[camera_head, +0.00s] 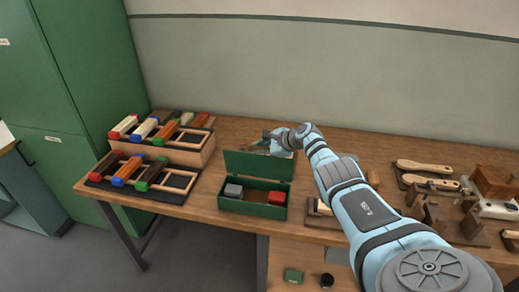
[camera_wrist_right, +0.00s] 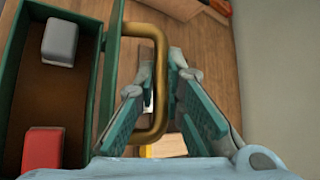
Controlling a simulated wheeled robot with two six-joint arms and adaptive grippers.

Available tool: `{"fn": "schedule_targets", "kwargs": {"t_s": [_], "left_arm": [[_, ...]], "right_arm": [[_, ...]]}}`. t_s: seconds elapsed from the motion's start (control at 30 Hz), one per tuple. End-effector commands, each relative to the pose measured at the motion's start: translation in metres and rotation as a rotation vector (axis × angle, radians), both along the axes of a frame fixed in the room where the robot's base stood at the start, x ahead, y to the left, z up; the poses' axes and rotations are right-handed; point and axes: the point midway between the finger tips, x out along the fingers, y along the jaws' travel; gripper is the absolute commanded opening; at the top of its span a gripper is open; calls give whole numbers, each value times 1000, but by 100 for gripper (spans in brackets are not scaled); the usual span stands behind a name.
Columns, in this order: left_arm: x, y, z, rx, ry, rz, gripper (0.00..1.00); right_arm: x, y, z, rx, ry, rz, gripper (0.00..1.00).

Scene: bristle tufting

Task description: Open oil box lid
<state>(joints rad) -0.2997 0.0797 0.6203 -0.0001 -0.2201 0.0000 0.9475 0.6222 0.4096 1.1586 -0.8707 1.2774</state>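The green oil box (camera_head: 252,209) stands on the workbench with its lid (camera_head: 258,165) raised about upright at the back. A grey block (camera_head: 233,191) and a red block (camera_head: 277,198) lie inside. My right gripper (camera_head: 268,144) is behind the lid's top edge. In the right wrist view, the lid (camera_wrist_right: 108,75) shows edge-on, and its brass handle (camera_wrist_right: 160,62) passes between the fingers of my right gripper (camera_wrist_right: 160,88). The fingers are apart, with a gap beside the handle. My left gripper is not in view.
Racks of coloured wooden blocks (camera_head: 160,143) stand left of the box. Brushes (camera_head: 425,166) and wooden fixtures (camera_head: 445,212) lie on the right. A green cabinet (camera_head: 75,80) stands at far left, and the wall (camera_head: 300,80) is behind the bench.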

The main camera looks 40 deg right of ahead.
Motion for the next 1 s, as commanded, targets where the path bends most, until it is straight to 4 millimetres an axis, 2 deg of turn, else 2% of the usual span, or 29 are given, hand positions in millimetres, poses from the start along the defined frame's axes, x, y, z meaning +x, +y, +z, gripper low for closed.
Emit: {"fn": "schedule_targets", "kwargs": {"t_s": [0.07,0.4,0.57,0.67,0.9,1.0], "left_arm": [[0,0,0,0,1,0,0],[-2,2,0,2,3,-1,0],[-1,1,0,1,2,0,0],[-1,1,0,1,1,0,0],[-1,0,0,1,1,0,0],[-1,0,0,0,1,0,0]], "right_arm": [[0,0,0,-1,0,0,19],[-1,-1,0,-2,0,-1,19],[-9,-5,6,-5,-2,-1,19],[-20,-3,13,-7,2,5,19],[-71,-15,51,-9,6,1,19],[-86,-17,63,-7,6,1,19]]}}
